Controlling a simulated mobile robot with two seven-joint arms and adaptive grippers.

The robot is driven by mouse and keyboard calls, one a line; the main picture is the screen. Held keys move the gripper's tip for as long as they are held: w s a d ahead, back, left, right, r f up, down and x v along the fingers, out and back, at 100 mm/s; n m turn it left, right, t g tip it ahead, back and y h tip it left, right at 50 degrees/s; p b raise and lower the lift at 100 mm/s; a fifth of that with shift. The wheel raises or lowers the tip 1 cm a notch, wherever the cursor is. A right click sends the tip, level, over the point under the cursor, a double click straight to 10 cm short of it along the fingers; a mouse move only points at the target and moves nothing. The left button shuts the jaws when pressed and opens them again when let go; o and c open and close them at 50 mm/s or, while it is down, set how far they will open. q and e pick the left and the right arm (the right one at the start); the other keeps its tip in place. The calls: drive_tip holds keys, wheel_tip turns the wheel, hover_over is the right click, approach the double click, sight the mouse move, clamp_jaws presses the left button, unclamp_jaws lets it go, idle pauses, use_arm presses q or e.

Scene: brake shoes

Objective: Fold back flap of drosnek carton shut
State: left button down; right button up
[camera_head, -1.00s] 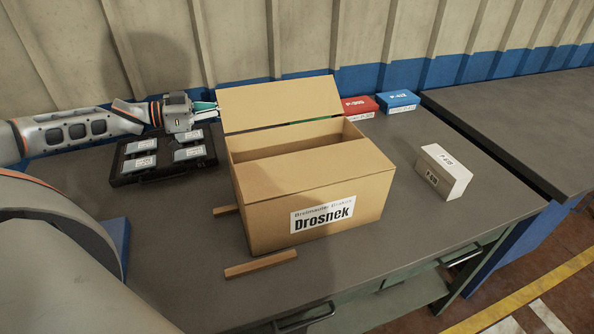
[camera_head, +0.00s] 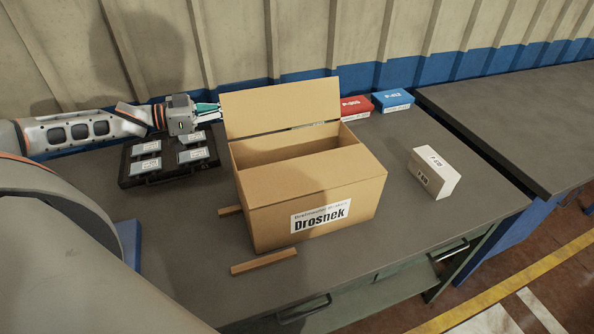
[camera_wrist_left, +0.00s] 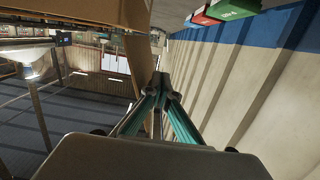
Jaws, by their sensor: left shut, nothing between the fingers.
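The Drosnek carton (camera_head: 270,218) stands on the grey table in the head view. Its back flap (camera_head: 282,105) stands up, tilted slightly backward, and the top is open at the rear. A front panel (camera_head: 315,180) covers the front part of the top. My left gripper (camera_head: 216,107) is at the left edge of the back flap, its fingertips partly behind it. In the left wrist view the fingers (camera_wrist_left: 160,84) are closed together with nothing between them, close beside a brown cardboard panel (camera_wrist_left: 138,50). Whether they touch it I cannot tell. My right gripper is not in view.
A black case (camera_head: 150,177) with several labelled grey boxes lies left of the carton. A red box (camera_head: 356,105) and a blue box (camera_head: 392,100) stand behind right. A white box (camera_head: 435,175) is at right. Wooden strips (camera_head: 263,262) lie at the carton's left and front.

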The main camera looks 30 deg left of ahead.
sight(237, 117)
use_arm(q)
drive_tip(key=shift+s+d+r+p, duration=0.25)
drive_tip(key=shift+s+d+p, duration=0.1)
drive_tip(key=shift+p, duration=0.25)
drive_tip(key=shift+s+d+r, duration=0.45)
drive_tip(key=shift+s+d, duration=0.2)
drive_tip(key=shift+d, duration=0.1)
drive_tip(key=shift+s+d+r, duration=0.15)
drive_tip(key=shift+s+d, duration=0.55)
drive_tip(key=shift+d, duration=0.15)
drive_tip(key=shift+s+d+f, duration=0.2)
drive_tip(key=shift+s+d, duration=0.5)
drive_tip(key=shift+d, duration=0.15)
drive_tip(key=s+a+r, duration=0.4)
drive_tip(key=s+a, duration=0.2)
drive_tip(key=s, duration=0.1)
drive_tip(key=shift+s+a, duration=0.3)
drive_tip(key=shift+d, duration=0.1)
